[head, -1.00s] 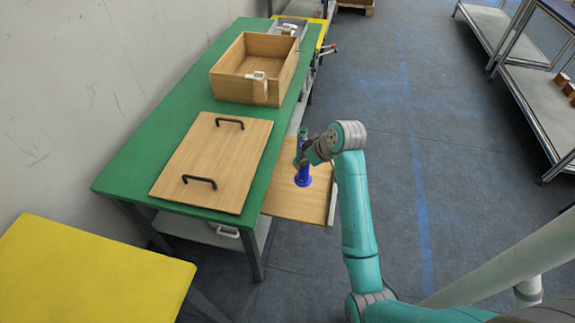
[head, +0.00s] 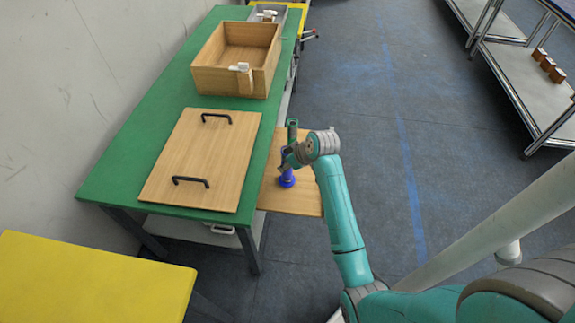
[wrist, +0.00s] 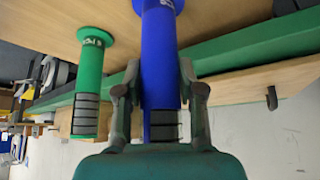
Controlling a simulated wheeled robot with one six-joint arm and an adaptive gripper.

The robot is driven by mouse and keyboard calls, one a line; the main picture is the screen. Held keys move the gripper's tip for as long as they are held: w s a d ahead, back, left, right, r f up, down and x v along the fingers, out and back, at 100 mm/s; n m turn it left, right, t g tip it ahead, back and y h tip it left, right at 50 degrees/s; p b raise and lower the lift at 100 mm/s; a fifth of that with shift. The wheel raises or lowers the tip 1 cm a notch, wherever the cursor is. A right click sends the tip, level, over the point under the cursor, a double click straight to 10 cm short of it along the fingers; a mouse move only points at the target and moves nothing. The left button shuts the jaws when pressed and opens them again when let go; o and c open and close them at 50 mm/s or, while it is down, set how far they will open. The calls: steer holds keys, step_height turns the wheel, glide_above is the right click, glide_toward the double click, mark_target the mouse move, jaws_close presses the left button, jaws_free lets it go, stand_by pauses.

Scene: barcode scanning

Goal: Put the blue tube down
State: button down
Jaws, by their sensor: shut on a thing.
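The blue tube (head: 287,181) is upright with its wide end down, at the wooden pull-out board (head: 303,202) beside the green table. Whether its base touches the board I cannot tell. My gripper (head: 289,161) is shut on the tube from the right side. In the wrist view, my gripper's fingers (wrist: 159,95) press on both sides of the blue tube (wrist: 160,45), and its flange is partly cut off by the frame's top edge. A green tube (head: 292,128) stands on the board behind it; it also shows left of the blue tube in the wrist view (wrist: 89,70).
The green table (head: 140,125) carries a wooden panel with two black handles (head: 200,155) and an open wooden box (head: 225,82). A yellow table (head: 90,285) stands at the front left. The floor right of my arm is open, up to a metal shelf (head: 515,75).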

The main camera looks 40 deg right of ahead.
steer(key=shift+f, duration=0.45)
steer(key=shift+f, duration=0.1)
steer(key=c, duration=0.7)
jaws_free()
